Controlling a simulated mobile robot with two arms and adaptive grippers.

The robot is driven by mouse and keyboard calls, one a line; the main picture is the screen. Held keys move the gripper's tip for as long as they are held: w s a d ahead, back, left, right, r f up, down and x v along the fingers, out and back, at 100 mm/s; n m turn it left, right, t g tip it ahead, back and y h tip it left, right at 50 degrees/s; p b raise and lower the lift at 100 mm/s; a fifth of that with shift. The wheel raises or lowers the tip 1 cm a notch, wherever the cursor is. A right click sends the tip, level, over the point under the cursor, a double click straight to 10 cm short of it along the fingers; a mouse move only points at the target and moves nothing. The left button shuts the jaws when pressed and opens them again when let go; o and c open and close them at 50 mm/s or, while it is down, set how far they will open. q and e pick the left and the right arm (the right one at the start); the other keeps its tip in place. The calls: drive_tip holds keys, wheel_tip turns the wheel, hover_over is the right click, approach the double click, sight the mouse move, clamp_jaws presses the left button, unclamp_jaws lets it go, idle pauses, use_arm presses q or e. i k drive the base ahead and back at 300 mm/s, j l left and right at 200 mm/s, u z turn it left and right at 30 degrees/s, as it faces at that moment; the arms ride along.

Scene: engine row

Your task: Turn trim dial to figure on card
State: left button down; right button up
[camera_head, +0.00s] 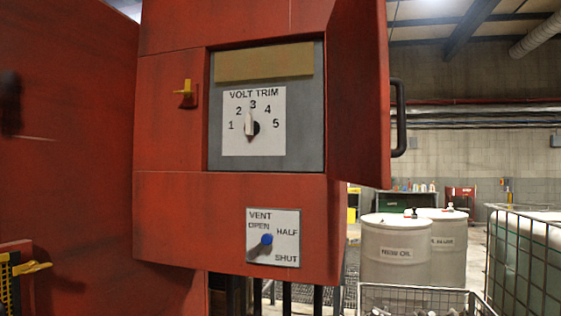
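The plate sits on a grey panel (305,125) inside a recess in a red cabinet. A blank-looking tan strip (262,62) lies across the top of the grey panel. I see no figure on it and cannot tell whether it is the card. Neither of my grippers is in view.
The red cabinet door (357,90) with a black handle (399,117) stands open, right of the recess. A yellow latch (186,93) is to the left. Below is a VENT plate (287,246) with a blue knob (267,239). White drums (395,260) and a wire basket (420,292) stand right.

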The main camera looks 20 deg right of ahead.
sight(251, 127)
drive_tip(key=l+z, duration=0.15)
drive_tip(key=l, duration=1.25)
